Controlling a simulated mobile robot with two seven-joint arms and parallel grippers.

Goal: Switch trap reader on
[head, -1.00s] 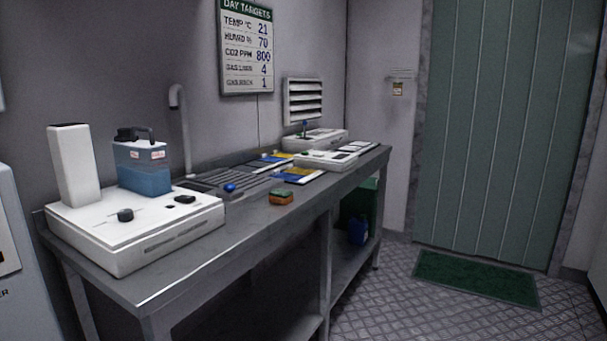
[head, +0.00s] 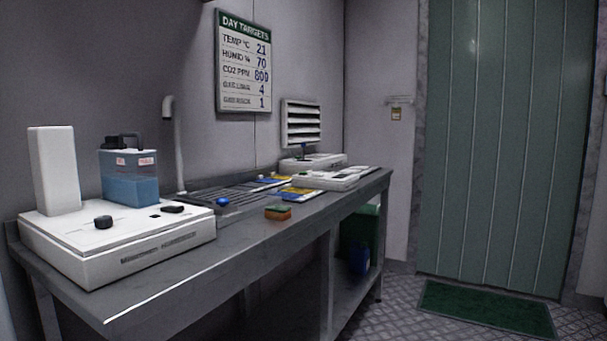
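No label reading trap reader is legible, so I cannot tell which device it is. A flat white device (head: 325,179) lies toward the far end of the bench, beside blue and yellow cards (head: 299,192). Behind it stands another white device (head: 312,162) with a small upright part on top. A larger white unit (head: 120,247) with a black knob (head: 103,222) and an upright white block (head: 55,170) stands at the near left end. Switch positions are too small to tell. Neither of my grippers is in view.
The grey bench (head: 250,240) runs along the left wall. It carries a tank of blue liquid (head: 130,190), a blue knob-like object (head: 222,201) and a green-orange sponge (head: 278,213). A green door (head: 500,150) and green mat (head: 485,308) are at right. Patterned floor shows before the mat.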

